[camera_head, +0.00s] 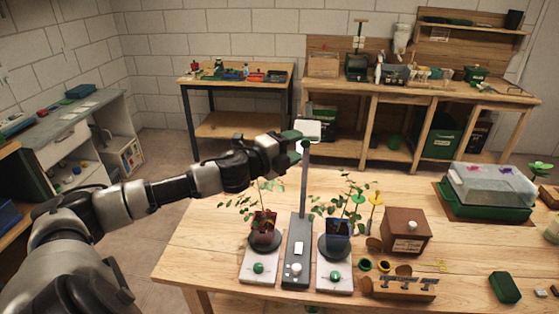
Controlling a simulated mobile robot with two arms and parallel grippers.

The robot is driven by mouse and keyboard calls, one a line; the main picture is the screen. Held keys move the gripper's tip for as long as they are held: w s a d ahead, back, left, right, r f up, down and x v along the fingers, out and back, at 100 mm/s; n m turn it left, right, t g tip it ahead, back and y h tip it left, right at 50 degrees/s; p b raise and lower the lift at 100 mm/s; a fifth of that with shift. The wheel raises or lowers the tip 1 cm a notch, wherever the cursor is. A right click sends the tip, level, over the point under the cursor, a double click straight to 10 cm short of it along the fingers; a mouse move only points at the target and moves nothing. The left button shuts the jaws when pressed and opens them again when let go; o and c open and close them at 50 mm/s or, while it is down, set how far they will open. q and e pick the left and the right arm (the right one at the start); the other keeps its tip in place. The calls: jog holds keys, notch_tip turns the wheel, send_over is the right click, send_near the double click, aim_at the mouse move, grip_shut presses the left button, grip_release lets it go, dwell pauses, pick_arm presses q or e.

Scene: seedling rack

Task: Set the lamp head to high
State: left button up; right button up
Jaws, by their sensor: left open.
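The lamp stands on the wooden table, with a grey base (298,250) carrying a white switch and a round knob. A thin grey post (304,185) rises from the base to a pale, flat lamp head (309,130). My left gripper (296,144) is open at the lamp head, at its left and lower side. Green parts show beside the fingers and the head; I cannot tell whether the fingers touch the lamp. My right gripper is out of view.
Potted seedlings in a red pot (264,221) and a blue pot (338,229) flank the post. A brown box (405,233), a tool holder (400,289) and a lidded green tray (488,213) stand to the right. The table's left front corner is clear.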

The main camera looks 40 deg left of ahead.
pick_arm(q)
jog(key=shift+s+a+f+b, duration=0.2)
jog(key=shift+s+b, duration=0.2)
jog(key=shift+s, duration=0.2)
jog(key=shift+s+a+f+b, duration=0.15)
jog(key=shift+s+b, duration=0.25)
jog(key=shift+s, duration=0.2)
jog(key=shift+s+a+r+b, duration=0.2)
jog(key=shift+s+b, duration=0.2)
jog(key=shift+s, duration=0.2)
jog(key=shift+s+a+r+b, duration=0.15)
jog(key=shift+s+b, duration=0.25)
jog(key=shift+s, duration=0.2)
jog(key=shift+d, duration=0.1)
